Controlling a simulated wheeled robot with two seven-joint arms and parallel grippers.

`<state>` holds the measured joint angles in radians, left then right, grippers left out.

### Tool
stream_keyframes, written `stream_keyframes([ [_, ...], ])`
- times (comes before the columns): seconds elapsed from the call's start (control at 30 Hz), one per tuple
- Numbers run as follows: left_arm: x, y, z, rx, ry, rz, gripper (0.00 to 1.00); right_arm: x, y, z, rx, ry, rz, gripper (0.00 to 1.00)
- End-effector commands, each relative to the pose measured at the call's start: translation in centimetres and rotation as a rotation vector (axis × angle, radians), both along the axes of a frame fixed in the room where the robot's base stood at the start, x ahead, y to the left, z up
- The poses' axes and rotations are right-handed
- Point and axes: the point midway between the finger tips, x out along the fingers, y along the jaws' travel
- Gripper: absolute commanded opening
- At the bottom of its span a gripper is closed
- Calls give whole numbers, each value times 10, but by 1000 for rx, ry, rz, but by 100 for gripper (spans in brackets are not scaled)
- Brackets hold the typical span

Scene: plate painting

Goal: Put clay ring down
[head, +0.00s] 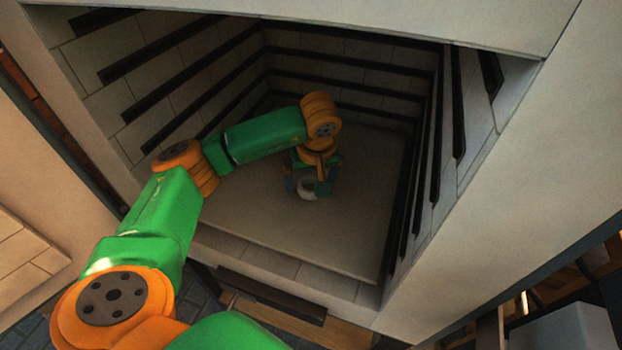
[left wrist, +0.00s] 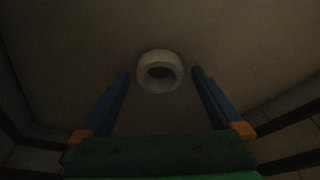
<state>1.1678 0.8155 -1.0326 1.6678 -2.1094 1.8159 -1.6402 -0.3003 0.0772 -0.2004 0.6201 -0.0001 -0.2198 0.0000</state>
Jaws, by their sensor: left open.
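The clay ring (left wrist: 160,84) is a pale, round ring with a dark hole. In the left wrist view it lies on the flat floor, just ahead of and between the two blue fingertips. My left gripper (left wrist: 160,78) is open, with a gap on each side of the ring. In the head view the ring (head: 307,187) shows as a small pale shape at my left gripper (head: 308,190), low inside the kiln-like chamber. The gripper hides part of the ring there. My right gripper is not in view.
The chamber floor (head: 350,215) is bare around the ring. Light brick walls with dark horizontal slots (head: 165,88) enclose it on the left, back and right. A raised front sill (head: 280,265) and a pale outer frame (head: 510,160) border the opening my left arm reaches through.

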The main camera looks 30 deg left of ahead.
Motion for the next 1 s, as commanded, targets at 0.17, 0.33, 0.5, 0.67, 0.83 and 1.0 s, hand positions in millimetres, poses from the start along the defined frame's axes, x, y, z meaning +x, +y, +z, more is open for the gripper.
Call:
stream_keyframes([
  [0.17,-1,-3,14,-1,-2,-1,100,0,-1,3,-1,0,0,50],
  [0.33,-9,-11,57,-1,-7,-2,100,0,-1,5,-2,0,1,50],
  [0.5,-17,-19,103,1,-5,-1,100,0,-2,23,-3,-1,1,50],
  [0.67,-21,-23,119,1,-2,-1,100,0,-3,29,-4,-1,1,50],
  [0.83,-22,-24,119,1,1,-1,100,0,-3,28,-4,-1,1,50],
  [1.0,-22,-24,119,0,0,0,100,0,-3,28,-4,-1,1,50],
])
